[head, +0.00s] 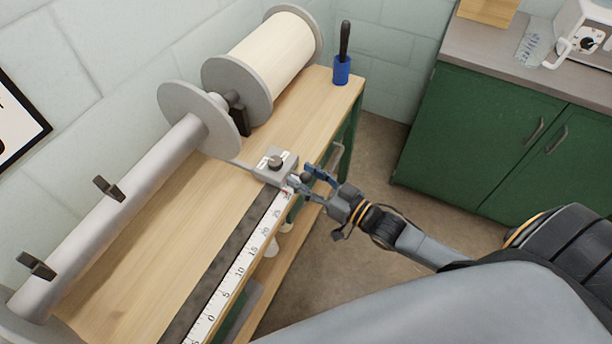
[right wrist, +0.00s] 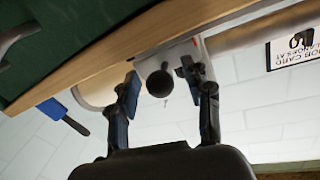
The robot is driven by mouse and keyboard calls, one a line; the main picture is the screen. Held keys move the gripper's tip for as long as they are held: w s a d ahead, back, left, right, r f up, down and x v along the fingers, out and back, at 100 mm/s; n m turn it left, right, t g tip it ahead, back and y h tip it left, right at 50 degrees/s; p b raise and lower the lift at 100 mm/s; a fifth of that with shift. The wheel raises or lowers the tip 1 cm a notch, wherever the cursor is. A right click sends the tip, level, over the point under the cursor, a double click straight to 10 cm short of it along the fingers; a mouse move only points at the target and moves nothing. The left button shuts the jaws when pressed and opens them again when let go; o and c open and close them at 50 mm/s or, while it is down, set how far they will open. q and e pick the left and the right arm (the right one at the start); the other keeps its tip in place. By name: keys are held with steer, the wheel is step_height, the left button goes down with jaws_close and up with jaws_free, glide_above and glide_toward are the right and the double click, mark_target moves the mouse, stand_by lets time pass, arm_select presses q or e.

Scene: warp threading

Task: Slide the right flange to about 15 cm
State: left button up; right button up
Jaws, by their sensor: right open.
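The right flange (head: 188,105) is a grey disc around the grey beam tube (head: 125,210). A thin bar runs from near it to a grey slider block (head: 284,157) with a dark round knob, at the far end of the scale (head: 240,270), near the 30 mark. My right gripper (head: 312,179) is at the block's right side, over the table's front edge. In the right wrist view, the right gripper's (right wrist: 160,84) open fingers stand either side of a dark round knob (right wrist: 159,84). Contact cannot be told. My left gripper is not in view.
A cream-wound spool (head: 272,50) lies behind the flange. A blue cup (head: 342,70) with a dark handle stands at the table's far corner. Dark clips sit along the tube. The wooden tabletop (head: 170,260) between tube and scale is clear. Green cabinets (head: 480,140) stand at right.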

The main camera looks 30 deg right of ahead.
mark_target(272, 234)
jaws_close()
steer(key=shift+a, duration=0.15)
steer(key=shift+s+a+p, duration=0.25)
steer(key=shift+p, duration=0.05)
steer(key=s+a+p, duration=0.1)
steer(key=s+a, duration=0.1)
steer(key=a, duration=0.1)
steer(key=s+a+p, duration=0.2)
steer(key=s+a, duration=0.1)
steer(key=a, duration=0.1)
steer(key=s+a+p, duration=0.1)
steer(key=s+a, duration=0.2)
steer(key=shift+s+a, duration=0.15)
steer(key=shift+a, duration=0.15)
steer(key=shift+s+a, duration=0.35)
steer(key=shift+a, duration=0.1)
